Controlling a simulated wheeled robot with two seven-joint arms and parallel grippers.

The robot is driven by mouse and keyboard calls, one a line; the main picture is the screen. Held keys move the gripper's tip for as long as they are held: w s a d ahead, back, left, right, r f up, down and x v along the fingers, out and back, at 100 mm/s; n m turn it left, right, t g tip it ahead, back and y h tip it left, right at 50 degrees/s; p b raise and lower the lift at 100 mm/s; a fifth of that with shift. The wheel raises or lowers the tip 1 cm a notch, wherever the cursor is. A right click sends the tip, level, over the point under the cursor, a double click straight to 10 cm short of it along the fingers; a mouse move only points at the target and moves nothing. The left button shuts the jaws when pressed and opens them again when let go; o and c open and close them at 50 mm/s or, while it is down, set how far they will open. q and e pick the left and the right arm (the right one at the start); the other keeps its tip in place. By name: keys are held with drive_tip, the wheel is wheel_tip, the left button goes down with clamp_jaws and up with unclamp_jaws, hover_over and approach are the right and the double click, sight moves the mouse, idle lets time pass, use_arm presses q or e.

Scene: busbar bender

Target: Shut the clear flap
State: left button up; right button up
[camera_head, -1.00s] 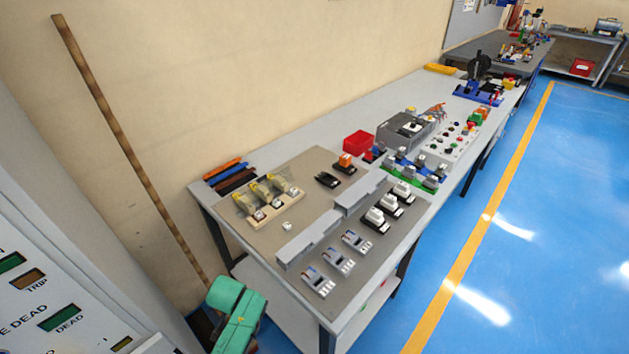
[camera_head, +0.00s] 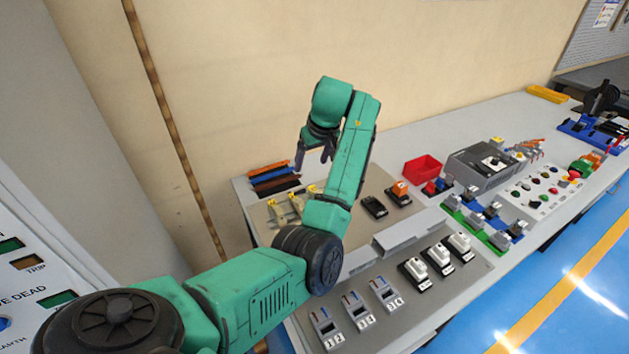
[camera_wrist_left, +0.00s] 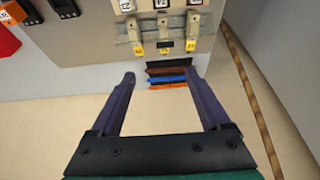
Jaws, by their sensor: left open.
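A pale unit (camera_head: 283,208) with several yellow-tagged posts stands on the bench's board, partly hidden by my left arm. In the left wrist view, the same unit (camera_wrist_left: 162,27) is at the top centre, its posts and yellow tags toward me. A faint see-through sheet seems to stand along its back; I cannot make out the clear flap's edges or angle. My left gripper (camera_head: 313,160) is open and empty, above the back edge of the bench, behind the unit. In the left wrist view its fingers (camera_wrist_left: 160,78) are spread wide, apart from the unit.
Brown, blue and orange strips (camera_head: 273,178) lie at the bench's back left. A red bin (camera_head: 422,169), black and orange blocks (camera_head: 400,192), a grey trunking piece (camera_head: 385,242) and several switches (camera_head: 438,258) stand to the right. The wall is close behind.

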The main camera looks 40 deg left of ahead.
use_arm(q)
drive_tip(key=p, duration=0.2)
approach(301, 193)
drive_tip(key=x, duration=0.7)
drive_tip(key=shift+w+a+r, duration=0.1)
drive_tip(key=shift+w+a, duration=0.15)
drive_tip(key=shift+a, duration=0.15)
drive_tip(key=shift+s+a, duration=0.1)
drive_tip(key=shift+a, duration=0.05)
drive_tip(key=c, duration=1.2)
clamp_jaws()
use_arm(e)
drive_tip(key=shift+s+a+r, duration=0.1)
drive_tip(key=shift+s+r, duration=0.25)
drive_tip(key=shift+r, duration=0.25)
drive_tip(key=shift+s+a+r, duration=0.1)
drive_tip(key=shift+s+r, duration=0.25)
drive_tip(key=shift+r, duration=0.25)
drive_tip(key=shift+s+d, duration=0.1)
drive_tip(key=shift+d, duration=0.1)
